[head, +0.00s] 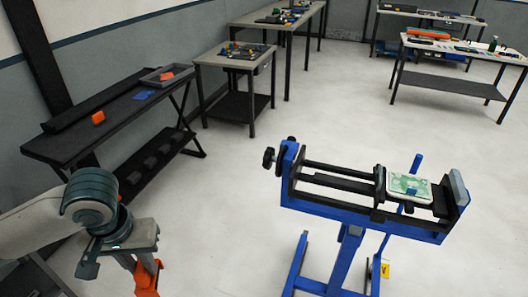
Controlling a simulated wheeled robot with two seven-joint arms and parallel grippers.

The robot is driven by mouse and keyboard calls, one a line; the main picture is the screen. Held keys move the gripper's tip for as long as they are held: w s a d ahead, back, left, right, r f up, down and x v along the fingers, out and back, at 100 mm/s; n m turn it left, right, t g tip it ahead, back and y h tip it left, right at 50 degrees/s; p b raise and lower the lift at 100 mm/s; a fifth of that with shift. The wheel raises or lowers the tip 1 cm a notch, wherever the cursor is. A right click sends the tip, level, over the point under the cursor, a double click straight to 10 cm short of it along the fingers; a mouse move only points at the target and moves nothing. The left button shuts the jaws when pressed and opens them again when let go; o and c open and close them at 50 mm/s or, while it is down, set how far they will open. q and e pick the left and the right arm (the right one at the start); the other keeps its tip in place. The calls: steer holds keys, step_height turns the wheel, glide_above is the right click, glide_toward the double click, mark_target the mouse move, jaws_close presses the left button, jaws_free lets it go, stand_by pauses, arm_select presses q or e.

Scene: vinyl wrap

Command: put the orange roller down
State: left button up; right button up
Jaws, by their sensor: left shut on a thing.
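My left gripper (140,262) is low at the left of the head view, pointing down. It is shut on an orange thing that looks like the orange roller (147,281). Only the upper part of the roller shows below the fingers; the bottom edge of the picture cuts off the rest. The roller is held in the air, apart from the dark bench (120,118) beyond it. My right gripper is not in view.
The bench bears an orange block (98,117), a blue piece (144,95) and a grey tray (152,79) with an orange item (166,76). A blue stand (350,225) clamps a white-green piece (408,187) at right. Other tables stand behind. Open floor lies between.

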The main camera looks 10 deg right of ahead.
arm_select(q)
steer(key=s+f, duration=0.4)
steer(key=f, duration=1)
